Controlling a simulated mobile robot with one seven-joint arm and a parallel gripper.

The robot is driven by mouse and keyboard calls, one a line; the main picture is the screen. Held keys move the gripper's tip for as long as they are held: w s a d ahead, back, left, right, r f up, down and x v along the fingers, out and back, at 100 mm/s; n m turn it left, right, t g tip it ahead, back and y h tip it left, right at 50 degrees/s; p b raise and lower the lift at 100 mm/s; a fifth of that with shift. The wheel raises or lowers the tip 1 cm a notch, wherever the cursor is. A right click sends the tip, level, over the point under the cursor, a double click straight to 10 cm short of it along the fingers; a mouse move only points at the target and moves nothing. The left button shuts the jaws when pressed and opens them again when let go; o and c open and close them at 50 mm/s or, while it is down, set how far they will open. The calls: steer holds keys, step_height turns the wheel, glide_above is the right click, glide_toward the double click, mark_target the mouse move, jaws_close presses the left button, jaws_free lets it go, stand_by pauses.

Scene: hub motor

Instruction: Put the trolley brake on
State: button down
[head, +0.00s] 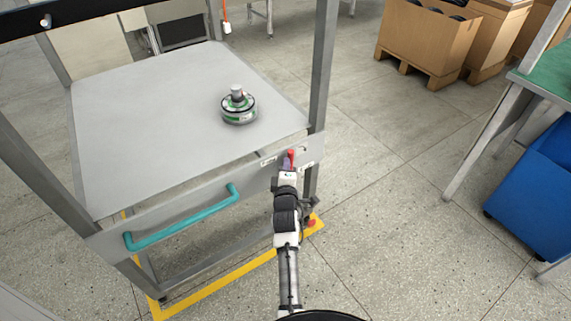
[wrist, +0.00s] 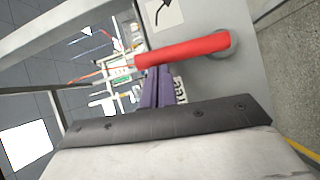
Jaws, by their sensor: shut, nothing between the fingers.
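The grey trolley (head: 150,110) stands in front of me, with a teal handle (head: 185,220) across its front. A red brake lever (head: 291,154) sits at the right end of its front rail. In the wrist view the red lever (wrist: 185,50) runs from a round pivot on the grey plate at right to its free end at left. My gripper (head: 287,165) is at the lever. Its purple fingers (wrist: 158,86) are shut and empty, close beside the lever near its free end. I cannot tell whether they touch it.
A hub motor (head: 239,106) stands on the trolley top near its right side. Yellow floor marking (head: 215,282) runs under the trolley. A blue bin (head: 540,190) and a green-topped bench (head: 550,70) are at right. Cardboard boxes (head: 425,45) stand behind. Floor between is clear.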

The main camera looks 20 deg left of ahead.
steer(key=w+r+m+g+p, duration=0.1)
steer(key=p, duration=0.2)
steer(key=shift+d+r, duration=0.1)
steer(key=shift+d, duration=0.3)
steer(key=w+m+p, duration=0.1)
steer(key=p, duration=0.1)
steer(key=shift+d+g+p, duration=0.3)
steer(key=shift+d+g, duration=0.1)
steer(key=w+d+f+m+g+y+b, duration=0.3)
steer(key=w+d+f+m+g+b, duration=0.2)
steer(key=w+f+m+g+b, duration=0.2)
steer(key=shift+d+m+g+y+b, duration=0.25)
steer(key=shift+m+g+y+b, duration=0.1)
steer(key=shift+m+g, duration=0.35)
